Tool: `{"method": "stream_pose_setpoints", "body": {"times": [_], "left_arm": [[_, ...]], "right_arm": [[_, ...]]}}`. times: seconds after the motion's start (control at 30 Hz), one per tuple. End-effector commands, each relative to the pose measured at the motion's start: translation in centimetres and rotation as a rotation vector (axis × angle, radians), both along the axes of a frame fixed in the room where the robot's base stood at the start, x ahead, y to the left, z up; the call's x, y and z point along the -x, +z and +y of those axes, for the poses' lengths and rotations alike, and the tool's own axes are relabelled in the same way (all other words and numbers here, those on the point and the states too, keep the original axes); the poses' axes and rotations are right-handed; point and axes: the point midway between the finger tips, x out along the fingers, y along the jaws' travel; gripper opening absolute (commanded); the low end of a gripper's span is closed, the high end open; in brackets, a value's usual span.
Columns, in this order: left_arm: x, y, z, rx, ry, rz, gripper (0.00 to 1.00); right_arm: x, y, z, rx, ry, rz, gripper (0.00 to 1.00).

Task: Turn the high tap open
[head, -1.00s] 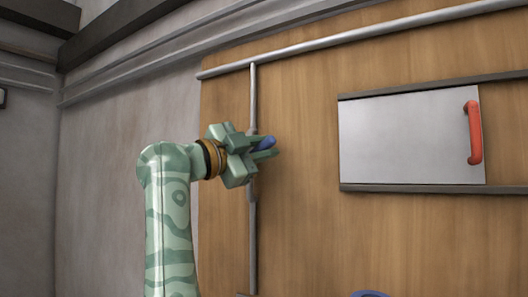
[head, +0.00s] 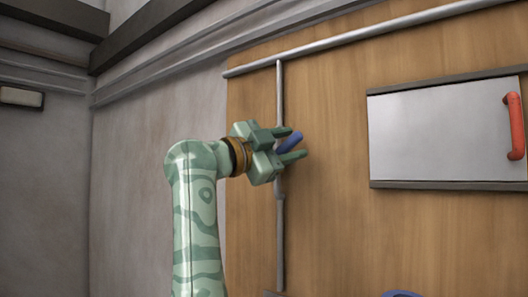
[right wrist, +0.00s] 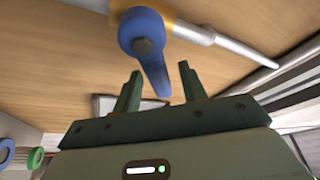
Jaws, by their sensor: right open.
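The high tap has a blue lever (head: 291,142) on a thin vertical pipe (head: 280,230) against the wooden panel. In the right wrist view its round blue hub (right wrist: 143,38) is at the top, with the lever slanting down from it. My right gripper (head: 298,143) is open at the tap, one finger above the lever and one below in the head view. In the right wrist view the lever's end lies between the two fingers of my gripper (right wrist: 160,68), with a gap visible on both sides. My left gripper is not in view.
A grey hatch (head: 445,132) with a red handle (head: 515,126) is on the panel at the right. A blue rounded thing (head: 401,294) shows at the bottom edge. In the right wrist view a green ring (right wrist: 28,158) is at lower left. The panel between tap and hatch is clear.

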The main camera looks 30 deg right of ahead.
Motion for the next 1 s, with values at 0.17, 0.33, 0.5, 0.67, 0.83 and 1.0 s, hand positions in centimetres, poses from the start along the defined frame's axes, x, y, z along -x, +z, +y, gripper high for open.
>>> {"method": "stream_pose_setpoints", "body": {"times": [0.17, 0.33, 0.5, 0.67, 0.83, 1.0], "left_arm": [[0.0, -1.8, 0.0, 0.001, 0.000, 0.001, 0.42], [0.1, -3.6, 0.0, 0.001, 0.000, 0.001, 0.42], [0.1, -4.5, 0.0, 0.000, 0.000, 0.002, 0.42], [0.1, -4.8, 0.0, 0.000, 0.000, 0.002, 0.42], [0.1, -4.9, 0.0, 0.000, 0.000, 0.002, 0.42], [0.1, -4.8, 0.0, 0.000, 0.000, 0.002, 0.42]], "right_arm": [[0.2, -1.1, 3.4, 0.005, 0.002, 0.000, 0.42], [0.5, -2.3, 8.0, 0.005, 0.001, 0.000, 0.42], [0.8, -3.0, 12.1, 0.005, -0.001, 0.001, 0.42], [1.0, -3.3, 14.4, 0.003, -0.001, 0.001, 0.42], [1.0, -3.6, 15.3, 0.001, 0.000, 0.001, 0.42], [1.0, -3.6, 15.3, 0.000, 0.000, 0.001, 0.42]]}}
